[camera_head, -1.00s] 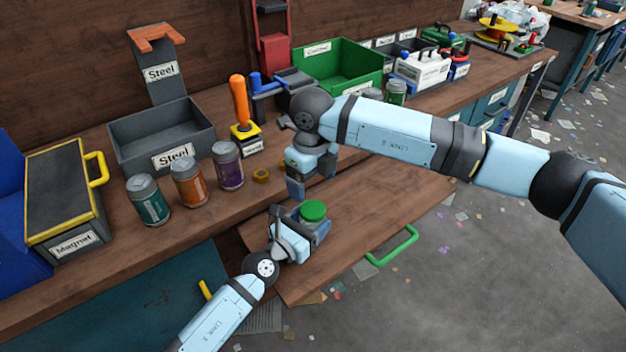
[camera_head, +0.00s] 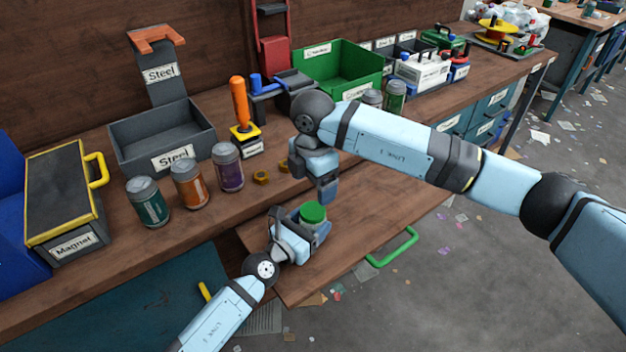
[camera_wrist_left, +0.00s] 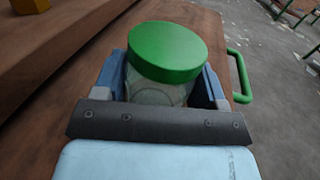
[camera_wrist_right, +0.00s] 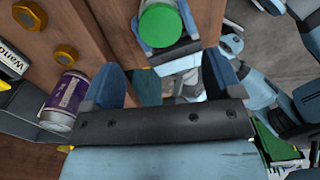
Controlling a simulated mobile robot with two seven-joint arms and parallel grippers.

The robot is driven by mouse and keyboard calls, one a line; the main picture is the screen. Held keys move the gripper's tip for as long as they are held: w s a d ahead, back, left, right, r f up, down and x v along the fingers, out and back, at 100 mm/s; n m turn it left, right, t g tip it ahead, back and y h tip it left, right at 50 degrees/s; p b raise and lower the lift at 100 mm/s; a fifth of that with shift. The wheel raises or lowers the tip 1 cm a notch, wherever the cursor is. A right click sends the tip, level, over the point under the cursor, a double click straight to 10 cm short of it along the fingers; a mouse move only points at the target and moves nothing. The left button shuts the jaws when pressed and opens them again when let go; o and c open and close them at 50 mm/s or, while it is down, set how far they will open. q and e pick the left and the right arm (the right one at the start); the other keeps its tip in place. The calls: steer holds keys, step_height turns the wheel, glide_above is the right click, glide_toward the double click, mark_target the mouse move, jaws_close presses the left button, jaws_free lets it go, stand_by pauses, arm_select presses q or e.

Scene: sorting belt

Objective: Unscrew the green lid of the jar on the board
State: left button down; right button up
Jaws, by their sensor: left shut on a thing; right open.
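The jar's green lid (camera_head: 313,212) sits on top of the jar, which stands on the pulled-out wooden board (camera_head: 370,215). The clear jar body (camera_wrist_left: 158,88) shows below the lid in the left wrist view. My left gripper (camera_head: 305,230) is shut on the jar body, one finger on each side. The lid also shows in the right wrist view (camera_wrist_right: 160,24), beyond the fingertips. My right gripper (camera_head: 327,192) is open and empty, pointing down above and just behind the lid, apart from it.
Several cans stand on the bench left of the board, among them a purple can (camera_head: 228,167). Brass nuts (camera_head: 262,177) lie near the bench edge. A green handle (camera_head: 392,247) is on the board's front edge. A grey steel bin (camera_head: 163,138) stands behind the cans.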

mark_target(313, 210)
step_height(313, 210, down, 8)
steer(key=shift+r, duration=0.1)
stand_by(0.4)
steer(key=c, duration=1)
steer(key=shift+c, duration=0.2)
